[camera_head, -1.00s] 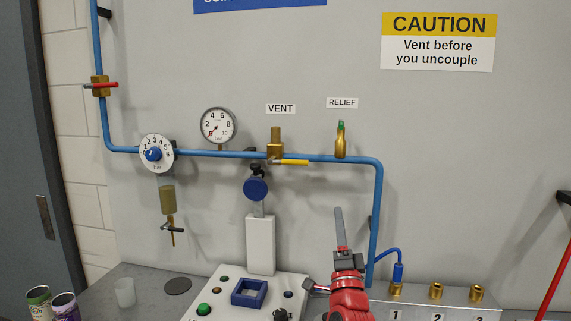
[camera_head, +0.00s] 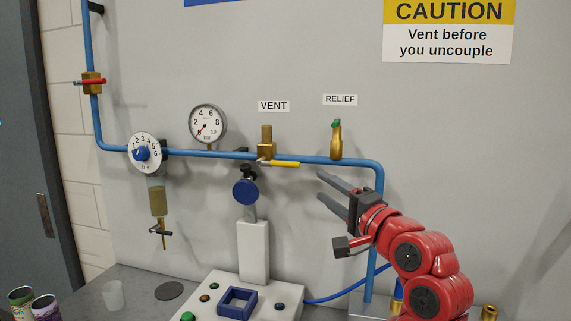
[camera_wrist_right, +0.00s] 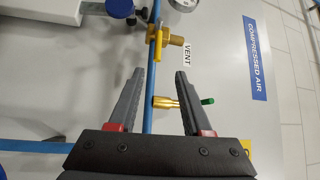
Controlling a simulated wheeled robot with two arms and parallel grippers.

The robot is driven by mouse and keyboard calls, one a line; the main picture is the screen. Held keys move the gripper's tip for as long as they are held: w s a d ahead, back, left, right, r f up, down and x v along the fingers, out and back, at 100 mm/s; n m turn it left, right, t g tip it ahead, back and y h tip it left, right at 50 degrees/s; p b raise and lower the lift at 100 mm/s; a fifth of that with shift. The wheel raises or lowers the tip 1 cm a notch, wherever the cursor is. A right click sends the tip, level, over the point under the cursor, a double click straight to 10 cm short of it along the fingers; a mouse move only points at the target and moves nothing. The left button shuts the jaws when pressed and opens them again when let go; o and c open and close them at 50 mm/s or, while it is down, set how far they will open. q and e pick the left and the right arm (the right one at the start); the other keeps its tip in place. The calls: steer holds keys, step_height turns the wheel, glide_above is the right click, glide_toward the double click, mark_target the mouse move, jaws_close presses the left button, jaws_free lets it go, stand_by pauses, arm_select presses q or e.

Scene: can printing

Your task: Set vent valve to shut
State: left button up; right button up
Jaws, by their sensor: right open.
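The vent valve is a brass fitting (camera_head: 266,147) on the blue pipe, under the VENT label (camera_head: 273,106). Its yellow handle (camera_head: 285,164) points right, lying along the pipe. My right gripper (camera_head: 327,185) is open and empty, right of and a little below the handle, apart from it. In the right wrist view, the gripper (camera_wrist_right: 164,72) has its fingers spread to either side of the pipe, and the vent valve (camera_wrist_right: 158,38) with its yellow handle lies beyond the fingertips. My left gripper is not in view.
The brass relief valve (camera_head: 336,143) with a green top stands on the pipe right of the vent. A gauge (camera_head: 207,124) and a regulator dial (camera_head: 144,153) are to the left. A blue knob (camera_head: 245,191) on a white stand is below the vent.

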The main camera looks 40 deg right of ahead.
mark_target(289, 166)
steer(key=w+p, duration=0.1)
steer(key=w, duration=0.4)
steer(key=w+r+p, duration=0.1)
steer(key=w, duration=0.4)
steer(key=w+d+p, duration=0.1)
steer(key=w, duration=0.4)
steer(key=shift+w+r, duration=0.3)
steer(key=shift+r, duration=0.1)
jaws_close()
stand_by(0.5)
